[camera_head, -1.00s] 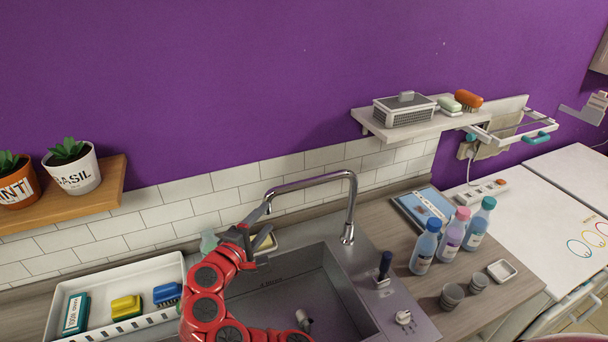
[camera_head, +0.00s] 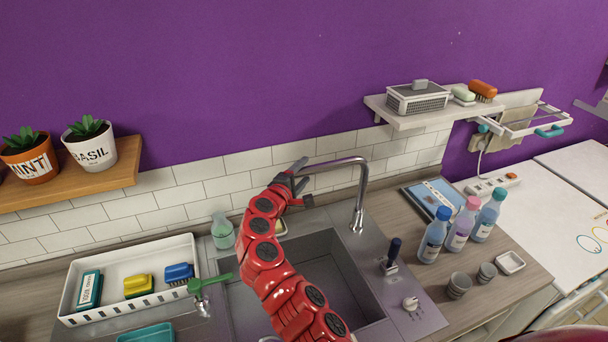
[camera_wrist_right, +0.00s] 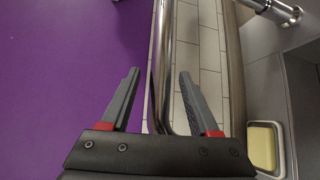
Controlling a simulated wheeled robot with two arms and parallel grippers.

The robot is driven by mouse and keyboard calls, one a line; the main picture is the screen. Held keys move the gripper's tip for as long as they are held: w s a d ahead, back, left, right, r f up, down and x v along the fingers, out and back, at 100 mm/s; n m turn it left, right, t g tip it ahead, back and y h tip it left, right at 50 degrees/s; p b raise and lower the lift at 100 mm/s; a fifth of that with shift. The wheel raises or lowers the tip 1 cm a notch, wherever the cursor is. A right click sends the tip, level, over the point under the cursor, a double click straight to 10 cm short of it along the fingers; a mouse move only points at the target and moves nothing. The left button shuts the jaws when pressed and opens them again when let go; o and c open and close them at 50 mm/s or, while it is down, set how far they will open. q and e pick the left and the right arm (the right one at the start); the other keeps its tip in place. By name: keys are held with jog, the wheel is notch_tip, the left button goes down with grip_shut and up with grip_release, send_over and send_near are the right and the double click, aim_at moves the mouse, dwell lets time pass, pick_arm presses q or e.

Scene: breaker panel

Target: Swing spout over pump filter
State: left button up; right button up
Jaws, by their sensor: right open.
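The chrome spout (camera_head: 335,162) arches from the right side of the sink and runs left above the basin. My right gripper (camera_head: 296,178) is at the spout's free end, which it partly hides. In the right wrist view the open right gripper (camera_wrist_right: 160,72) has one finger on each side of the spout tube (camera_wrist_right: 161,40), with gaps visible beside it. A green-handled fitting (camera_head: 208,284) stands at the sink's left edge; I cannot tell whether it is the pump filter. My left gripper is not in view.
The sink basin (camera_head: 340,265) lies below the spout, partly hidden by my right arm. A white tray (camera_head: 180,250) holds a box and brushes at left. Several bottles and cups stand right of the sink. A wall shelf (camera_head: 440,115) hangs at upper right.

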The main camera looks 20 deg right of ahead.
jog(key=shift+w+d+f, duration=0.15)
jog(key=shift+w+d, duration=0.2)
jog(key=shift+w, duration=0.05)
jog(key=shift+c, duration=0.2)
grip_shut()
dwell(1.2)
